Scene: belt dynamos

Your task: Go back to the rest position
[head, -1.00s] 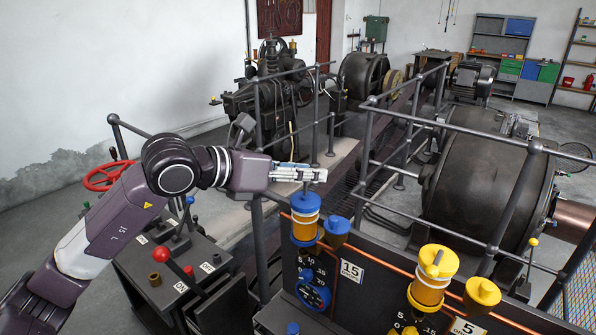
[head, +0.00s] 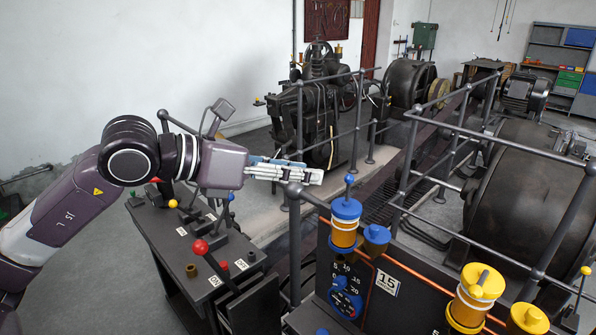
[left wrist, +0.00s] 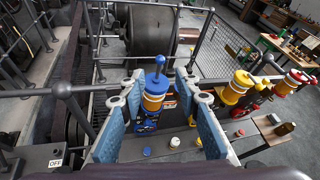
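My left gripper (head: 312,176) reaches in from the left in the head view, held level above the lever bench, its tips left of the blue-capped oiler (head: 344,224). In the left wrist view my left gripper (left wrist: 165,92) has its two blue-padded fingers spread apart with nothing held. The blue-capped oiler (left wrist: 154,92) shows beyond and between them, apart from the fingers. It stands upright with a blue knob on top. My right gripper is in neither view.
The lever bench (head: 170,238) with a red-knobbed lever (head: 201,247) stands below my left arm. A yellow-capped oiler (head: 475,298) is at the lower right. Grey railings (head: 470,132) and a large dark machine (head: 530,190) stand behind. Open floor (head: 95,250) lies left of the bench.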

